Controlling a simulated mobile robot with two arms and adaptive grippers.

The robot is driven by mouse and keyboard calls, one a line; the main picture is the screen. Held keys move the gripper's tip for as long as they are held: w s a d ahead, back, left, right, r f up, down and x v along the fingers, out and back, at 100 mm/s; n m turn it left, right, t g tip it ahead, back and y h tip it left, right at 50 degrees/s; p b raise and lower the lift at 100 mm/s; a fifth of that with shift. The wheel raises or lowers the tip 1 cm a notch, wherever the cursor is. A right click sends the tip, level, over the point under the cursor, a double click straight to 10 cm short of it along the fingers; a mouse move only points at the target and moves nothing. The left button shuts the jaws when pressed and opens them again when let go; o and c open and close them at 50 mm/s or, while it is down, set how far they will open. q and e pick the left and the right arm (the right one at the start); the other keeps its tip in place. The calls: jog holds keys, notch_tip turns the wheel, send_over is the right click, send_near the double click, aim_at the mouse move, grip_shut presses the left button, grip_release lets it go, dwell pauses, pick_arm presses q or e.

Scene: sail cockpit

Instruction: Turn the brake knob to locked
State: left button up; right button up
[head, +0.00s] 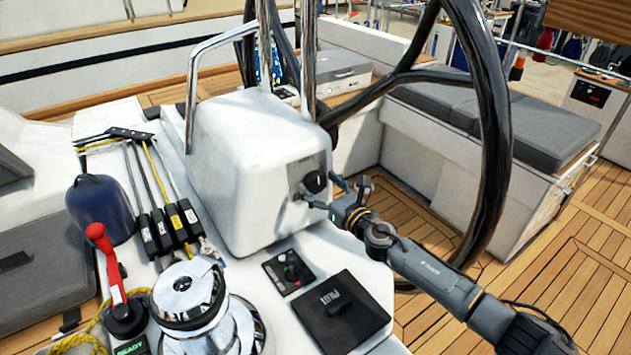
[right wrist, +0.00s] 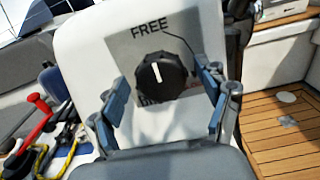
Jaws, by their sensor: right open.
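The black round brake knob (head: 315,181) sits on a grey plate on the side of the white pedestal (head: 258,170). In the right wrist view the knob (right wrist: 161,77) has a white pointer line, upright toward the word FREE above it. Lettering below the knob is partly covered and unreadable. My right gripper (head: 319,188) is open at the knob. In the right wrist view its two blue-grey fingers (right wrist: 160,95) stand to the left and right of the knob, with a visible gap on each side. My left gripper is not in view.
A large black steering wheel (head: 495,130) rises right of the pedestal, near my right arm. A chrome winch (head: 188,295), a red-handled lever (head: 108,260), a small switch panel (head: 288,271) and a black cover (head: 340,310) lie in front. Teak floor is clear at right.

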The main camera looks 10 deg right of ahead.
jog(key=shift+x, duration=0.95)
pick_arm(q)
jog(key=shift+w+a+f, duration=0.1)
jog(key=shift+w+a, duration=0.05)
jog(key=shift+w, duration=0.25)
pick_arm(e)
jog(key=c, duration=1.2)
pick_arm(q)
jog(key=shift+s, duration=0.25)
pick_arm(e)
jog(key=shift+o, duration=0.2)
